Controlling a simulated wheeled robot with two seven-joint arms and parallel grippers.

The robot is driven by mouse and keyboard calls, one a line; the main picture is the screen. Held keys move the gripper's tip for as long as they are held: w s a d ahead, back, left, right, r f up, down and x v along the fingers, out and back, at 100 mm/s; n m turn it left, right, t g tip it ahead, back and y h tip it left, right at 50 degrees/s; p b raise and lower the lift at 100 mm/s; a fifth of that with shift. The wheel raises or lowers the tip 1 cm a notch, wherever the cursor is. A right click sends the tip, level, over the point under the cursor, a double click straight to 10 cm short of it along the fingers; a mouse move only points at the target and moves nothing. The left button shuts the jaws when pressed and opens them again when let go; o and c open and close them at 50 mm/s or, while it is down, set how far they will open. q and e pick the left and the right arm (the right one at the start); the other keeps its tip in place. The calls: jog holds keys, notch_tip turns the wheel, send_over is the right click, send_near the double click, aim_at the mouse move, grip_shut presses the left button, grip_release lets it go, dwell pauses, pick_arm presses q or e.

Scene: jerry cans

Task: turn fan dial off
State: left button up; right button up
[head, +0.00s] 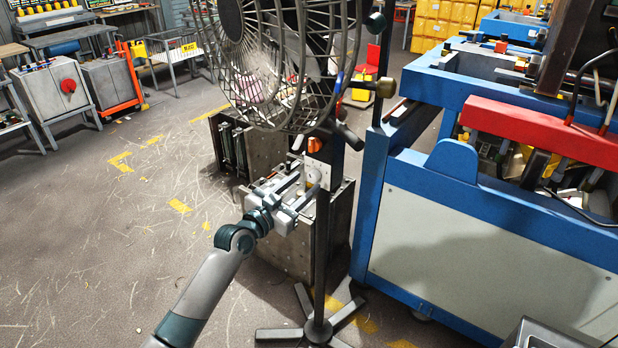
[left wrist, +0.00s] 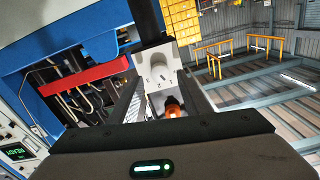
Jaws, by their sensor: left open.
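A large dark wire-caged fan (head: 268,60) stands on a black pole (head: 322,250). A small white control box (head: 324,168) is on the pole below the fan cage. A round pale dial (head: 314,176) is on its front; its setting cannot be read. My left gripper (head: 304,182) is open, with its fingers reaching up to the box, around or just in front of the dial. Contact cannot be told. In the left wrist view the box (left wrist: 157,72) shows between the fingers, with an orange part (left wrist: 173,108) nearer. My right gripper is not in view.
A blue-framed machine (head: 480,240) with a red beam (head: 545,130) fills the right side. The fan's base legs (head: 320,332) spread on the floor.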

aim_at(311, 178)
pick_arm(q)
jog(key=shift+x, duration=1.7)
jog(key=c, duration=1)
